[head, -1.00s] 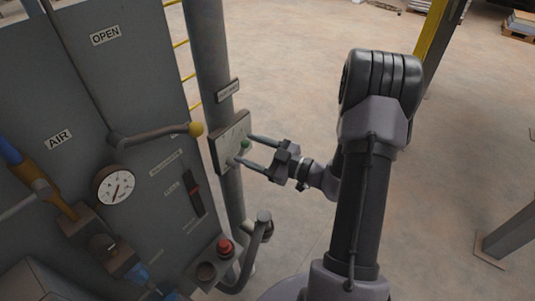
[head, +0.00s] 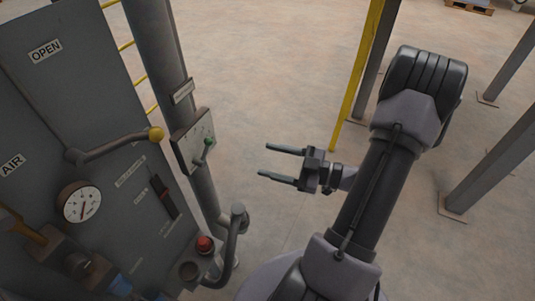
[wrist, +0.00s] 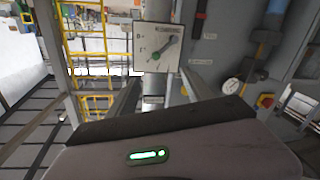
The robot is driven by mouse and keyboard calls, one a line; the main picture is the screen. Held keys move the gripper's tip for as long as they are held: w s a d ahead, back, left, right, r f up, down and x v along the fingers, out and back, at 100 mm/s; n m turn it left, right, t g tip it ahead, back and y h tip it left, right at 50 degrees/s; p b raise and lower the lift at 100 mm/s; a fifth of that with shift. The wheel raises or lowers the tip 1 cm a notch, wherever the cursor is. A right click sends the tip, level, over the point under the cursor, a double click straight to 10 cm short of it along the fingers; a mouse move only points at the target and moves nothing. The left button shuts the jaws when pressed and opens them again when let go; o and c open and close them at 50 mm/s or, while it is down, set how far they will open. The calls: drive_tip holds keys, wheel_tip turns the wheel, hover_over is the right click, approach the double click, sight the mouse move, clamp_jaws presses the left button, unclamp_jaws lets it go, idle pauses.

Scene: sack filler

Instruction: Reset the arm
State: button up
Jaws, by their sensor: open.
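My gripper (head: 284,164) is open and empty in the head view, its two fingers pointing left towards the switch plate on the post. A clear gap of floor shows between the fingertips and the plate. The gripper fingers show only partly there.
The grey cabinet (head: 60,110) at left carries a yellow-knobbed handle (head: 120,145), a gauge (head: 81,202) and a red button (head: 205,244). A bent grey handle (head: 234,245) juts out low beside the post. A yellow post (head: 357,75) stands behind my arm. Open floor lies between.

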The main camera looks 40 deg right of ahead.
drive_tip(key=a+n+g+y+b, duration=0.3)
drive_tip(key=a+n+g+b, duration=0.5)
drive_tip(key=a+n, duration=1)
drive_tip(key=s+a+m+g+h+b, duration=0.1)
drive_tip(key=s+a+m+h+b, duration=0.2)
drive_tip(key=m, duration=1.2)
drive_tip(key=s+a+m+g+h+b, duration=0.1)
drive_tip(key=s+a+m+h+b, duration=0.2)
drive_tip(key=m, duration=1.3)
drive_tip(key=s+a+h, duration=0.1)
drive_tip(key=h, duration=0.2)
drive_tip(key=shift+a+b, duration=0.15)
drive_tip(key=shift+b, duration=0.2)
drive_tip(key=shift+f+m, duration=0.1)
drive_tip(key=shift+m, duration=0.2)
